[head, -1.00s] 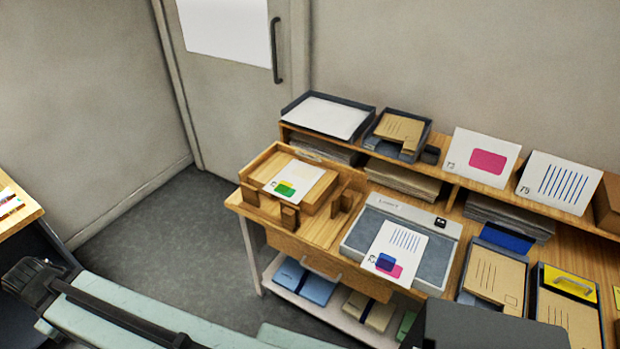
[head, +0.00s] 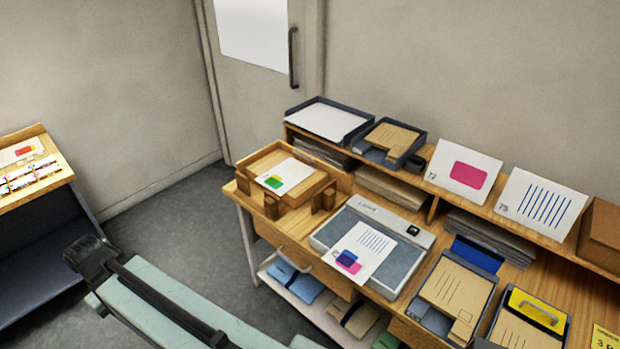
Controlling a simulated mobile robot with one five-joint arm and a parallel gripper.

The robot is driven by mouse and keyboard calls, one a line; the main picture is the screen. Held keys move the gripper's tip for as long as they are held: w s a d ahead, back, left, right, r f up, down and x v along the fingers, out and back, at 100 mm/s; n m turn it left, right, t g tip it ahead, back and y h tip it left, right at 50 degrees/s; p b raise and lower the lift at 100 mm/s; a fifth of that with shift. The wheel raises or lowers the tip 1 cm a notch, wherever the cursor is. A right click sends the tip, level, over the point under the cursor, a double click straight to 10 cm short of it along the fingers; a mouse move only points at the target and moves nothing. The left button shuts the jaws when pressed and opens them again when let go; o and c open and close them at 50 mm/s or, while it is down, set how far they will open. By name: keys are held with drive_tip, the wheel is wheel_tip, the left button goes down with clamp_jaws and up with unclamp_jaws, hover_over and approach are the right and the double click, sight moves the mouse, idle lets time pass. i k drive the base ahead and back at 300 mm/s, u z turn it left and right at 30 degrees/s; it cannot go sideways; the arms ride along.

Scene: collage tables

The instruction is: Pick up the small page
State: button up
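Another page (head: 20,152) with a red and orange print lies on the left table. Nothing in the picture shows which page counts as the small one. My arm crosses the lower left, apart from the pages. My gripper is not in view.
A raised shelf holds a tray of blank paper (head: 326,119), a tray with a brown folder (head: 392,139) and two standing printed cards (head: 464,172) (head: 540,205). Brown envelopes (head: 456,288) lie in trays at right. Open grey floor (head: 170,245) lies between the left table (head: 62,172) and the bench.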

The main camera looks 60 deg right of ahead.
sight(285, 176)
drive_tip(key=u, duration=0.15)
drive_tip(key=i, duration=0.95)
drive_tip(key=z, duration=0.05)
